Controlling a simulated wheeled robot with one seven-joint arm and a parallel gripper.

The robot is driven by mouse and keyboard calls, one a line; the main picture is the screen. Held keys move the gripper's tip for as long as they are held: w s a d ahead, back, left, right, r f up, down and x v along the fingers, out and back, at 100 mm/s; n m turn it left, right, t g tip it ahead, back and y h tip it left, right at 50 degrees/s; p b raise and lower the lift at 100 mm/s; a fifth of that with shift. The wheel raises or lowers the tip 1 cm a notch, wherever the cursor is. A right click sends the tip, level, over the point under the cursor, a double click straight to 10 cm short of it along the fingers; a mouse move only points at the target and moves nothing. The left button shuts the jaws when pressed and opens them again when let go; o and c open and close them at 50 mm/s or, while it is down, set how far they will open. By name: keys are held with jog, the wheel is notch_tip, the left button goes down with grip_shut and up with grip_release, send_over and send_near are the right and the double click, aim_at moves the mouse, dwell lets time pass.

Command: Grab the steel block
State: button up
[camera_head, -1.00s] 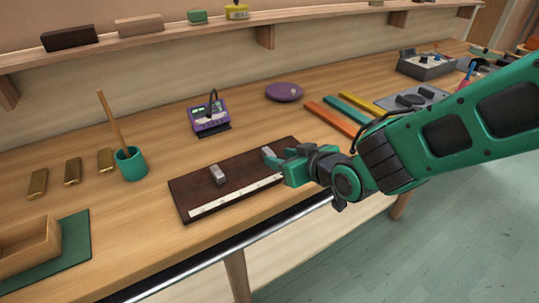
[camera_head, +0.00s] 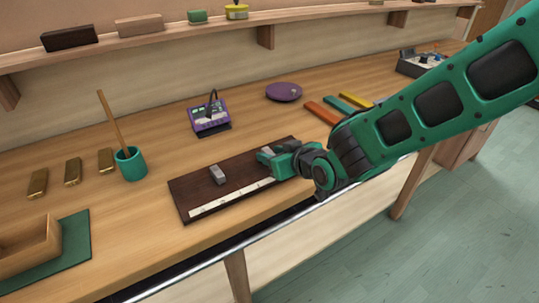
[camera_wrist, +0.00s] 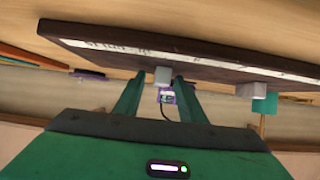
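Two small grey metal-looking blocks rest on a dark brown board (camera_head: 195,186) with a white marked strip along its front edge. One grey block (camera_head: 218,175) is clear of my gripper, near the board's middle; the other is at the board's right part, mostly hidden by my gripper (camera_head: 262,156) in the head view. In the wrist view that second block (camera_wrist: 162,76) shows between the tips of my gripper (camera_wrist: 161,77), with a gap on each side. The fingers are apart. The first block (camera_wrist: 250,90) is off to the right there. I cannot tell which one is steel.
A purple device (camera_head: 209,117) stands behind the board, and a teal cup (camera_head: 131,163) with a stick stands to its left. Several brass bars (camera_head: 72,171) lie farther left, near a wooden box (camera_head: 28,245). A purple dish (camera_head: 284,92) and coloured bars (camera_head: 322,112) are behind right.

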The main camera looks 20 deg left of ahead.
grip_shut()
jog(key=shift+r, duration=0.1)
